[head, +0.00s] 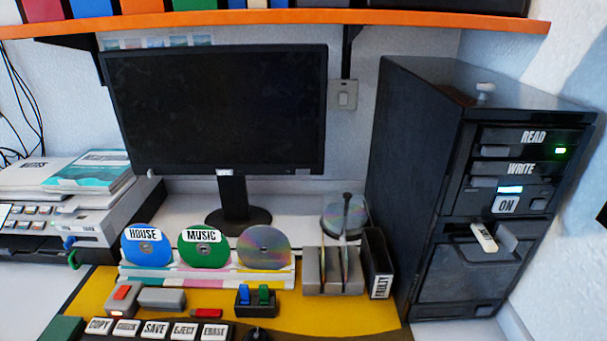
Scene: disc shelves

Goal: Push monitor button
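The monitor (222,105) stands at the back of the desk on a dark stand (234,198), and its screen is black. A small light label (224,172) sits at the middle of its lower bezel. A tiny pale mark (303,171) shows near the right end of that bezel; I cannot tell whether it is the button. Neither of my grippers can be made out in the head view.
A black computer tower (415,185) stands right with a green light and an "ON" label. Discs in a rack (205,275), a disc holder (335,285) and labelled keys (155,328) lie before the monitor. An orange shelf (290,18) hangs above; a printer (95,225) stands left.

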